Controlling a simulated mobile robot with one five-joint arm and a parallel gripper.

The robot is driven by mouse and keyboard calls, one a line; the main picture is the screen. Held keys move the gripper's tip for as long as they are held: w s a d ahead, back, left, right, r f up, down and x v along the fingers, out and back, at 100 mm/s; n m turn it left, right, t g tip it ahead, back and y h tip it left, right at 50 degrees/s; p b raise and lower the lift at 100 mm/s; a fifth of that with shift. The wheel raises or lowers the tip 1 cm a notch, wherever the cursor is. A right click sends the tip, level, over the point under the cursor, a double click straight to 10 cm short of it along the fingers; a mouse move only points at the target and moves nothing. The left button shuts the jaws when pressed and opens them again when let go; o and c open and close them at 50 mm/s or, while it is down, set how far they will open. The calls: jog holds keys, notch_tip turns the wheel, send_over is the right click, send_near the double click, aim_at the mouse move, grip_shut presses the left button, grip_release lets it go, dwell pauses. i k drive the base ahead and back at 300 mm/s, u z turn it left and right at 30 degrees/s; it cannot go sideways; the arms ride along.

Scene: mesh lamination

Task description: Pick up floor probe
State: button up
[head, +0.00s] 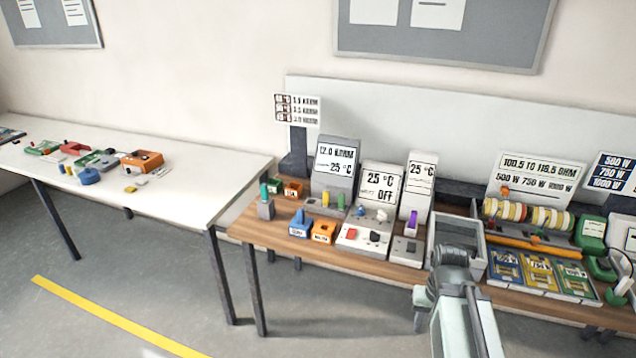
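I cannot tell for sure which piece is the floor probe. Several small probe-like pieces stand on the wooden bench (338,258): a teal-green one (264,191) upright in a grey block at the left end, a yellow one (325,199) and a green one beside it before the 12.0 kohm display (335,163), and a purple one (411,222) upright on a grey unit below a 25 °C display (420,178). My pale arm shows at the lower right, in front of the bench. No gripper fingers can be made out.
An open grey tray (431,250) stands just behind my arm. Right of it are a coil roller (528,215), blue, yellow and green panels and a green device. A white table (200,190) with coloured parts stands left. Grey floor with a yellow line (115,318) is clear.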

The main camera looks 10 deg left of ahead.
aim_at(300, 211)
jog(key=u, duration=0.25)
jog(key=i, duration=1)
